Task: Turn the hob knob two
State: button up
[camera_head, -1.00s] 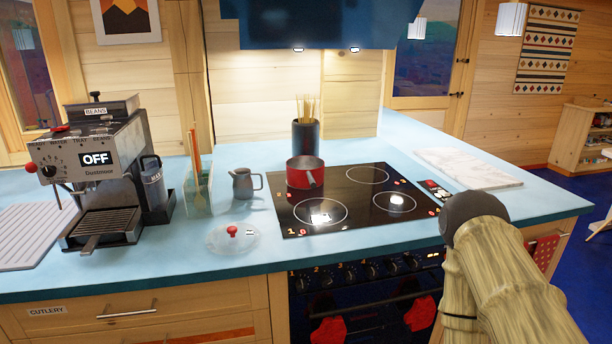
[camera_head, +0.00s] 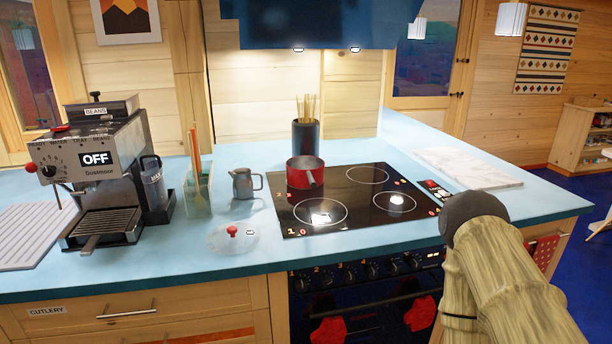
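The black hob (camera_head: 350,205) is set into the blue worktop. Below its front edge, the oven's dark front panel carries a row of several small round knobs, among them one knob (camera_head: 325,278) towards the left and another (camera_head: 371,270) near the middle. A small "2" seems to show near the left knobs, but the labels are too small to match surely to a knob. My arm rises at the lower right, with its dark joint (camera_head: 474,210) in front of the hob's right corner. My gripper is not in view, and the arm may hide part of the panel's right end.
A clear lid with a red knob (camera_head: 232,231) lies left of the hob. A coffee machine (camera_head: 95,170) stands farther left. Red cloths (camera_head: 328,331) hang at the oven handle.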

aim_at(325, 280)
jog(key=u, duration=2.15)
jog(key=k, duration=0.6)
jog(key=z, duration=2.05)
